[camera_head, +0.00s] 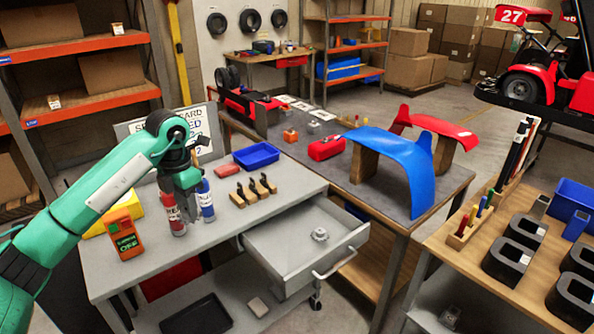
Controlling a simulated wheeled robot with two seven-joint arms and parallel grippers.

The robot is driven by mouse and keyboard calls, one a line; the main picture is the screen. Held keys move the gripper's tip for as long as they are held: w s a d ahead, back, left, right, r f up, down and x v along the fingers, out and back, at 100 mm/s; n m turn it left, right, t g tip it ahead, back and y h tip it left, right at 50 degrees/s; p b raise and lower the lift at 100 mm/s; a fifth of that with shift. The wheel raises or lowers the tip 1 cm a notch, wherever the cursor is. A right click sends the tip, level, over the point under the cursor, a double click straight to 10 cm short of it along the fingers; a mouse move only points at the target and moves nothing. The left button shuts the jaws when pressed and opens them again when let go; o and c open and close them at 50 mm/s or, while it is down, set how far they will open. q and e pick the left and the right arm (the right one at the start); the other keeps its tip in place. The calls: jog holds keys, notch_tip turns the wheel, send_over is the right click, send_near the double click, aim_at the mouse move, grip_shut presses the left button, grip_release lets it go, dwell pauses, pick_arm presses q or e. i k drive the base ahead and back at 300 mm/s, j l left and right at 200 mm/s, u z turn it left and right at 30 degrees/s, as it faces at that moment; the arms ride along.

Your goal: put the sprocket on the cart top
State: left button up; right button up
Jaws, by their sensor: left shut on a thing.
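A small grey sprocket (320,234) lies in the open drawer (284,257) of the grey cart. The cart top (257,208) is the flat grey surface above and left of that drawer. My left gripper (186,187) points down over the cart top, left of the drawer and well away from the sprocket. It is shut on the red bottle (174,217), whose upper end it partly hides. A blue bottle (206,203) stands close to the right of it. My right gripper is out of view.
A row of dark-handled tools (253,189), a blue tray (256,156) and an orange meter (125,236) are on the cart top. Bare surface lies in front of the tool row. A workbench with a blue fender (400,165) stands right of the cart.

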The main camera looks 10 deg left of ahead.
aim_at(291, 178)
jog(key=i+l, duration=0.2)
jog(key=i, duration=0.2)
jog(key=i+l, duration=0.2)
jog(key=i, duration=0.2)
jog(key=i+l, duration=0.2)
jog(key=i, duration=0.25)
jog(key=i+l, duration=0.15)
jog(key=i, duration=0.25)
